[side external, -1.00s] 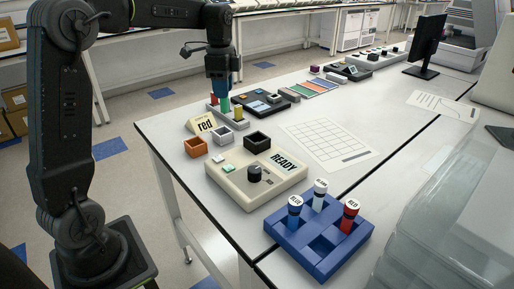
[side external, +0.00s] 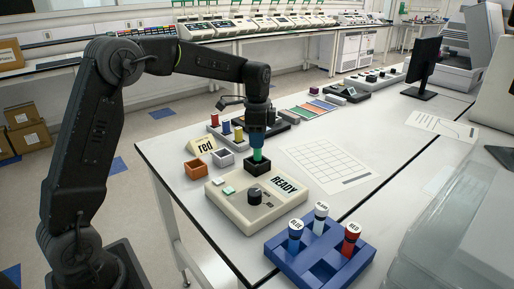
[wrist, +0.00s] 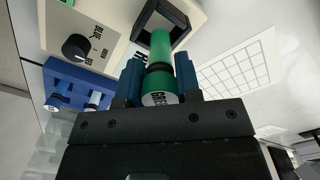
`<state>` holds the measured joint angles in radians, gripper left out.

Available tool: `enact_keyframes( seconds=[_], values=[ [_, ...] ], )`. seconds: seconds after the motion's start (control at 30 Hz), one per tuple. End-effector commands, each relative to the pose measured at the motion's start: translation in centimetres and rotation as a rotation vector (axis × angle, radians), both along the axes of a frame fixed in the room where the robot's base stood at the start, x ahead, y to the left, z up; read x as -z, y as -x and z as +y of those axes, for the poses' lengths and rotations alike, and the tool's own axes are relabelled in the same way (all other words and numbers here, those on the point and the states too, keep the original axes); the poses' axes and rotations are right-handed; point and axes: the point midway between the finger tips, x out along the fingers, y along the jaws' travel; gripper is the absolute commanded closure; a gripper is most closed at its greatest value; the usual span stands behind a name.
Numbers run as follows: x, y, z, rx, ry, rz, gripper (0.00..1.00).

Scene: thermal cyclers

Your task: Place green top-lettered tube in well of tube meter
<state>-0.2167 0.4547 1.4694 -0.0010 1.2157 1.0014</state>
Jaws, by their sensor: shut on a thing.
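My gripper (side external: 257,139) is shut on a green tube (side external: 258,155) and holds it roughly upright. In the wrist view the green tube (wrist: 161,46) sits between the two blue fingers (wrist: 159,70), with its white lettered top facing the camera. The tube meter (side external: 256,201) is a beige box with a knob and a display reading READY. Its black square well (side external: 256,169) is at the back, right under the tube; it also shows in the wrist view (wrist: 178,13). I cannot tell whether the tube's lower end is just above the well or slightly inside it.
A blue rack (side external: 318,265) with blue-, white- and red-bodied lettered tubes stands in front. A rack of colored tubes (side external: 227,128) is behind. A grid sheet (side external: 327,165) lies flat at right.

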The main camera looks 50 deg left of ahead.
Motion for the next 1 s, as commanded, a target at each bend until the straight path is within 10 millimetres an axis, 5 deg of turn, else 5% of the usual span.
enact_keyframes(
  seconds=[0.2,0.63,0.67,0.9,1.0],
  values=[
    [3.0,0.1,0.0,0.000,0.001,0.004,0.91],
    [3.6,0.1,0.1,0.000,0.000,0.003,0.91],
    [3.6,0.1,0.0,0.000,0.001,0.002,0.66],
    [3.6,0.1,0.1,0.000,0.001,0.002,0.43],
    [3.6,0.1,0.1,0.000,0.001,0.002,0.43]
  ],
)
